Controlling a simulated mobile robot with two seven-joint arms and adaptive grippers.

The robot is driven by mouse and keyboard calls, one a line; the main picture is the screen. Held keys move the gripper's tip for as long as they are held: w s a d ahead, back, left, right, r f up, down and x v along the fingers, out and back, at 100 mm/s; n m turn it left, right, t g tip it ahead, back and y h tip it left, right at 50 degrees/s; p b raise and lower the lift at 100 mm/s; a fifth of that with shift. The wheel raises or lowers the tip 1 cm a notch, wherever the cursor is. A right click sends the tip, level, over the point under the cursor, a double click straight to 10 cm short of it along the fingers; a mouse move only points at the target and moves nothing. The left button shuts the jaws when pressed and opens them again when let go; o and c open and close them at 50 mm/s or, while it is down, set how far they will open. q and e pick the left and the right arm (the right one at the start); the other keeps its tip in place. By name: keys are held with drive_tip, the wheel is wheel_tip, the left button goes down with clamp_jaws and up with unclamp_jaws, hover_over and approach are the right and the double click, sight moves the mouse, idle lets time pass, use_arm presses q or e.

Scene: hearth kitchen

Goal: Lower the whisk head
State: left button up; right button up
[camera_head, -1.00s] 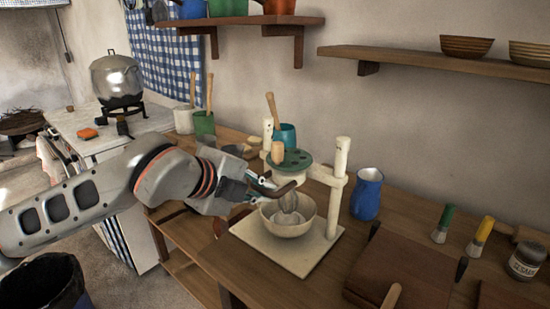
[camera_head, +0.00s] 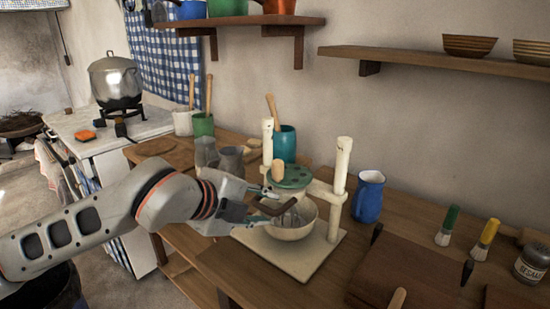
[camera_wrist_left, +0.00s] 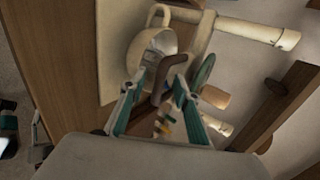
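The whisk stand has a cream base (camera_head: 300,262), two upright posts and a head with a green disc (camera_head: 288,177) and a wooden knob. The wire whisk (camera_head: 290,219) hangs from the head and reaches into the cream bowl (camera_head: 306,229). A dark brown handle (camera_head: 270,207) sticks out from the head towards my left gripper (camera_head: 256,205). In the left wrist view, the handle (camera_wrist_left: 159,78) stands between the two fingers of my left gripper (camera_wrist_left: 158,77), which look apart, with a gap beside it.
Grey jugs (camera_head: 230,160) stand behind my left gripper. A blue jug (camera_head: 368,196) is close to the right of the stand. A teal pot (camera_head: 285,143) with a wooden tool stands behind. Brushes, a jar (camera_head: 531,263) and a brown board (camera_head: 405,268) take up the right counter.

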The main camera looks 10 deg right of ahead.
use_arm(q)
drive_tip(key=shift+p+v, duration=0.6)
drive_tip(key=shift+v, duration=0.45)
drive_tip(key=p+v, duration=0.2)
drive_tip(key=v, duration=0.3)
drive_tip(key=shift+d, duration=0.1)
use_arm(e)
drive_tip(key=shift+t, duration=0.3)
drive_tip(key=r, duration=0.1)
drive_tip(key=w+r, duration=0.1)
drive_tip(key=r, duration=0.1)
drive_tip(key=w+r, duration=0.1)
drive_tip(key=r, duration=0.1)
use_arm(q)
drive_tip(key=shift+w, duration=0.1)
use_arm(e)
drive_tip(key=shift+w, duration=0.15)
